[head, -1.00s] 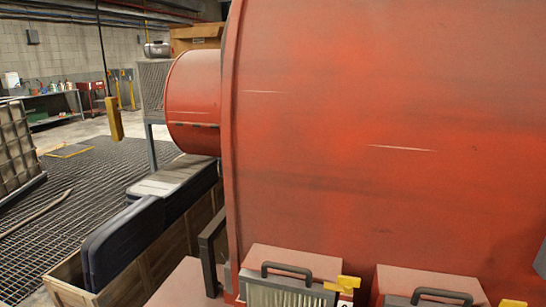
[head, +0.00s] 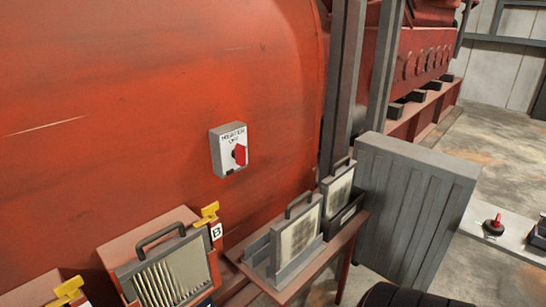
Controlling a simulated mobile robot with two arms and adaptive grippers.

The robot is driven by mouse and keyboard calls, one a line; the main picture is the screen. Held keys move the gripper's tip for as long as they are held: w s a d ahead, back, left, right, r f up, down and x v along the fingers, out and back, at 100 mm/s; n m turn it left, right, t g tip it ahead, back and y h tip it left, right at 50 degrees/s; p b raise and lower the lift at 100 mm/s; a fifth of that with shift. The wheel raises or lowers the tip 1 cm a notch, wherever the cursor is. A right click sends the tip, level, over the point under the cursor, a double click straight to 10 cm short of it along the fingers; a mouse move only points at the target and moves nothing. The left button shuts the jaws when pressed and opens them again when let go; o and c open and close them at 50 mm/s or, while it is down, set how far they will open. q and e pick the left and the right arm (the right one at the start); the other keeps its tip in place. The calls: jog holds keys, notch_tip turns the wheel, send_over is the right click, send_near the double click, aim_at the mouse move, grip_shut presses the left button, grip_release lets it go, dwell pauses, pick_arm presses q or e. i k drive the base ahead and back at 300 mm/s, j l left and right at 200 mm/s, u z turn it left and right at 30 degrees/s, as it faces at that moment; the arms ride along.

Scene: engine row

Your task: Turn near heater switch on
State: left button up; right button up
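A heater switch box (head: 229,150), light grey with a white face lettered "HEATER", is mounted on the side of the big red engine housing (head: 150,90). Its red knob (head: 240,154) sits on the lower right of the face. The lettering is too small to read fully, and I cannot tell whether the knob stands at on or off. Neither of my grippers is in view.
Below the switch, a filter box labelled B (head: 170,270) with a yellow latch (head: 207,213) sticks out. Framed filters (head: 298,235) stand on a red shelf. A grey ribbed panel (head: 415,205) is to the right. Another red knob (head: 493,226) is on a grey surface farther right.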

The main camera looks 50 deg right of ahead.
aim_at(238, 154)
jog(key=z, duration=1.5)
jog(key=l, duration=0.55)
jog(key=k+z, duration=0.05)
